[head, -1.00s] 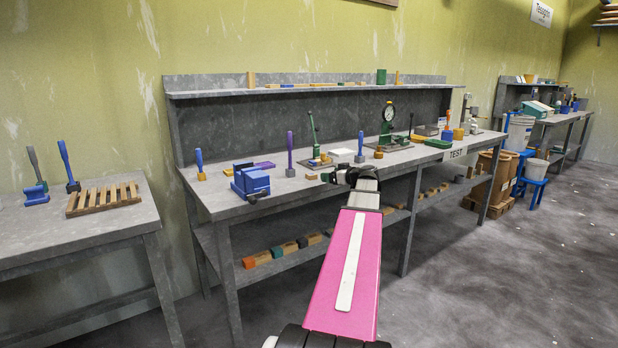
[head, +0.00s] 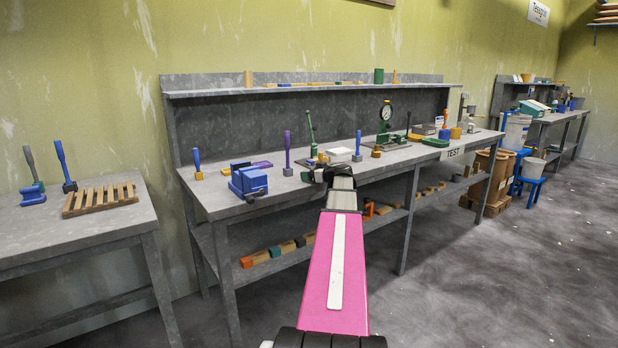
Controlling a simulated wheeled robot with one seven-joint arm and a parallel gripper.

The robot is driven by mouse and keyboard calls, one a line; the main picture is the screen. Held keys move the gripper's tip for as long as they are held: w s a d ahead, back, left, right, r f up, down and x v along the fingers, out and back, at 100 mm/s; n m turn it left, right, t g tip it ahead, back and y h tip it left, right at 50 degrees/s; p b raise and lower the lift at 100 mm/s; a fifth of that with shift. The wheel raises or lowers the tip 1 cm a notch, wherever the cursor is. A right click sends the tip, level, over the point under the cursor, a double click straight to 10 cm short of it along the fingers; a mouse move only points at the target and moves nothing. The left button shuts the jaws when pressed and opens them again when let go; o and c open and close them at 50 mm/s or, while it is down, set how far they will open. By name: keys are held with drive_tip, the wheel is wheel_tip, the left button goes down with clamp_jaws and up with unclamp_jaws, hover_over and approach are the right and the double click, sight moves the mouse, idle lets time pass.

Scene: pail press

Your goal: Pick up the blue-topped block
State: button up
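Wooden blocks with coloured faces lie on the shelf under the long grey bench. One of them has a dark blue face, and I take this small block (head: 301,241) as the blue-topped block, though I cannot be sure at this size. A teal-faced block (head: 281,249) and an orange-faced block (head: 256,259) lie to its left. My gripper (head: 317,177) is at the front edge of the bench top, above and to the right of the blue-faced block and apart from it. It is dark and small, and its fingers cannot be made out.
The bench top (head: 222,208) holds a blue vise (head: 248,182), upright-handled tools and a gauge press (head: 385,118). A left table (head: 110,222) bears a wooden pallet (head: 100,199). Buckets and a blue stool (head: 531,168) stand at the right. The floor in front is clear.

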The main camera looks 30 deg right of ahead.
drive_tip(key=c, duration=1.1)
drive_tip(key=shift+o, duration=0.2)
drive_tip(key=shift+r, duration=0.15)
